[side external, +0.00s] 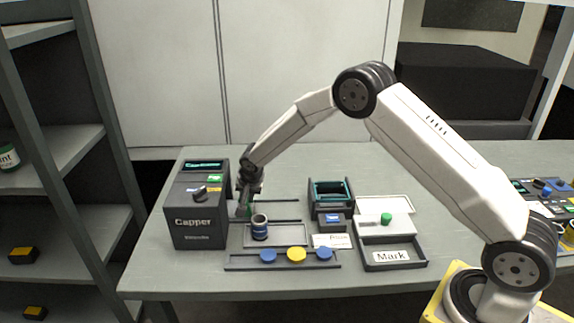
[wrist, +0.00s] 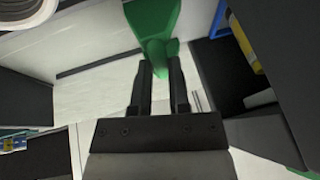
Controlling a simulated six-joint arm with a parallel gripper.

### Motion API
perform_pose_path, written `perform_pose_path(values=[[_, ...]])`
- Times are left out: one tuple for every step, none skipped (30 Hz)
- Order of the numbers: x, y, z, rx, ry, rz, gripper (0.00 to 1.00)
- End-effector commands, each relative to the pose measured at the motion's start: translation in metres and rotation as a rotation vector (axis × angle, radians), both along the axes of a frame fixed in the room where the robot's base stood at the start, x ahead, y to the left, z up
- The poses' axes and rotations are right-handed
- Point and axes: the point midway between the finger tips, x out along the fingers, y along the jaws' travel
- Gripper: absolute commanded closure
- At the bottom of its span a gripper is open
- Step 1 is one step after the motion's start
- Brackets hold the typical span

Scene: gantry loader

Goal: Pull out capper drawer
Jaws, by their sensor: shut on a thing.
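The dark grey box labelled Capper (side external: 193,225) stands at the left of the bench, with a lit display and small buttons on top. My gripper (side external: 245,208) is low beside its right side, pointing down. In the wrist view my gripper's two fingers (wrist: 159,70) are closed around the narrow end of a green handle (wrist: 155,25). My gripper hides most of the handle there, and I cannot tell how far out the drawer is.
A dark jar with a blue band (side external: 260,232) stands on a plate close to my gripper. A rail (side external: 235,263) in front carries blue and yellow caps. A teal-rimmed bin (side external: 331,187) and a tray labelled Mark (side external: 415,262) are to the right.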

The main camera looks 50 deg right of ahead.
Motion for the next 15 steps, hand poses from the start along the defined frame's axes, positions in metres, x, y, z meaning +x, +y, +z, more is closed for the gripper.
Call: perform_pose_path(values=[[-0.004,-0.004,0.001,-0.002,0.002,-0.001,1.00],[-0.006,-0.007,0.001,-0.002,0.002,-0.001,1.00],[-0.009,-0.011,0.001,-0.002,0.001,-0.002,1.00],[-0.012,-0.014,0.001,-0.003,0.002,-0.003,1.00],[-0.015,-0.017,0.001,-0.002,0.002,-0.004,1.00],[-0.020,-0.022,0.001,-0.003,0.003,-0.004,1.00],[-0.023,-0.025,0.001,-0.002,0.002,-0.004,1.00],[-0.026,-0.028,0.001,-0.003,0.003,-0.003,1.00],[-0.030,-0.033,0.001,-0.003,0.003,-0.003,1.00],[-0.034,-0.036,0.001,-0.003,0.003,-0.004,1.00],[-0.037,-0.039,0.001,-0.004,0.002,-0.004,1.00],[-0.041,-0.044,0.001,-0.003,0.003,-0.004,1.00],[-0.045,-0.048,0.001,-0.003,0.002,-0.005,1.00],[-0.048,-0.051,0.001,-0.003,0.003,-0.005,1.00],[-0.053,-0.056,0.001,-0.003,0.003,-0.005,1.00]])
